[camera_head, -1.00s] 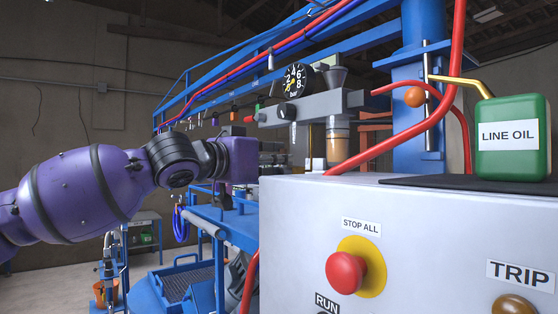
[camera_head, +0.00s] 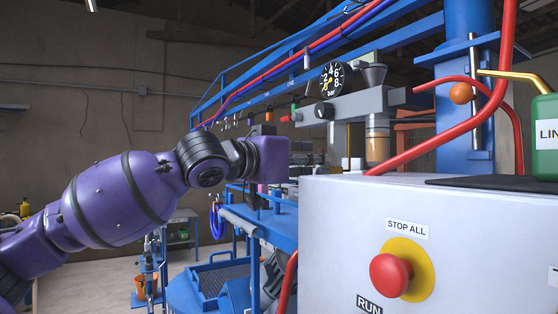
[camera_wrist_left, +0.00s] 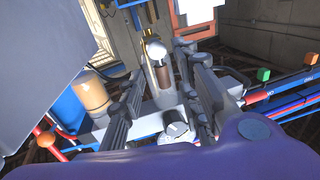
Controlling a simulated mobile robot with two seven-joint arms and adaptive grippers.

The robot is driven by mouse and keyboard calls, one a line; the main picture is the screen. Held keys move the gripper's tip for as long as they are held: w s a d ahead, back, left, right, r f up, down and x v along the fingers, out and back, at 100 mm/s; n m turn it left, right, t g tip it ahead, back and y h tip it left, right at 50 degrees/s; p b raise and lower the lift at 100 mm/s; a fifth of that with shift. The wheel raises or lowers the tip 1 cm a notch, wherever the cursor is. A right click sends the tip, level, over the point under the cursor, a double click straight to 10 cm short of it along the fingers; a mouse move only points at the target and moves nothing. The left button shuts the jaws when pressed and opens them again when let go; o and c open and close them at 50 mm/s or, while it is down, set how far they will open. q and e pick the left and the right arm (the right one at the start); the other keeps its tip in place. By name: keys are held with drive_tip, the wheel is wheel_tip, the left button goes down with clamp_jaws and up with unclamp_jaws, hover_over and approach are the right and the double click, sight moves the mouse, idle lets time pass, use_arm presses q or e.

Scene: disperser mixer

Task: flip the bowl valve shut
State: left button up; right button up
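The grey air unit (camera_head: 352,105) carries a round bar gauge (camera_head: 331,76), a dark knob and a hanging bowl with amber liquid (camera_head: 377,140). The amber bowl also shows at the left of the left wrist view (camera_wrist_left: 94,93). A second bowl with brown content (camera_wrist_left: 163,76) and a pale ball (camera_wrist_left: 155,50) beyond it lie in line with my left gripper (camera_wrist_left: 162,70). Its two fingers stand apart, with nothing visibly held. I cannot pick out the bowl valve for certain. My right gripper is not in view.
The white cabinet (camera_head: 340,245) with a red stop button (camera_head: 390,274) stands close on the right. Red hoses (camera_head: 445,135) and an orange ball (camera_head: 460,93) are beside the unit. A blue frame (camera_head: 300,62) runs behind. Open floor lies at lower left.

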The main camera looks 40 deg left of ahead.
use_arm(q)
drive_tip(key=s+a, duration=0.2)
drive_tip(key=s, duration=0.7)
drive_tip(key=shift+s, duration=0.4)
